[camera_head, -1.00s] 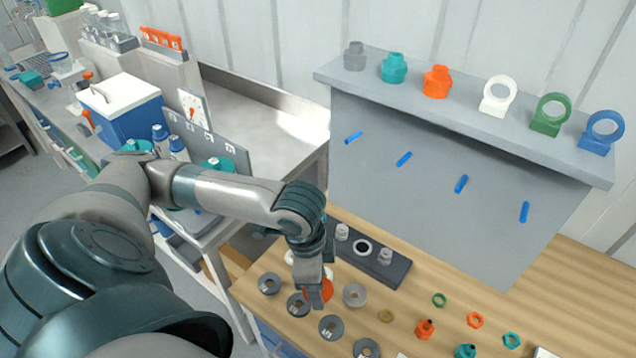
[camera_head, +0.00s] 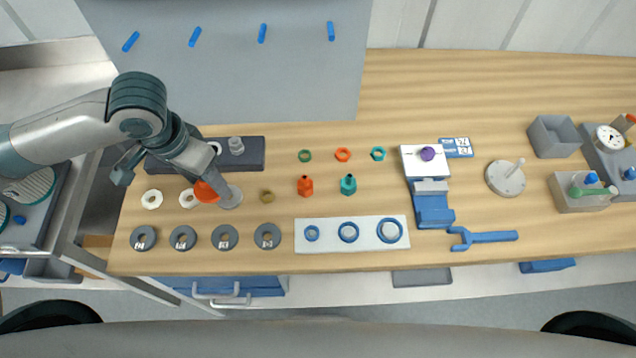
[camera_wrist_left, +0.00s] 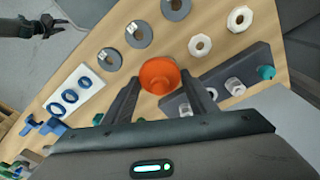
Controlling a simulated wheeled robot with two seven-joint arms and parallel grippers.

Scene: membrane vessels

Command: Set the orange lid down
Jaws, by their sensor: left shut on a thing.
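The orange lid (camera_head: 205,192) is held by my left gripper (camera_head: 215,184) over the left part of the wooden bench. In the left wrist view the round lid (camera_wrist_left: 158,76) sits between the two dark fingers (camera_wrist_left: 160,92), which are shut on it. Its height above the wood is hard to tell. A grey disc (camera_head: 231,198) lies just right of the lid, and a white ring (camera_head: 188,198) lies just left, partly covered. My right gripper (camera_wrist_left: 48,25) seems to show as a dark shape at the wrist view's top left; its jaws are unclear.
Several grey numbered rings (camera_head: 183,238) lie along the front. A dark block with nuts (camera_head: 250,160) stands behind. Orange (camera_head: 305,186) and teal (camera_head: 348,184) fittings and a white plate with blue rings (camera_head: 331,246) are to the right.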

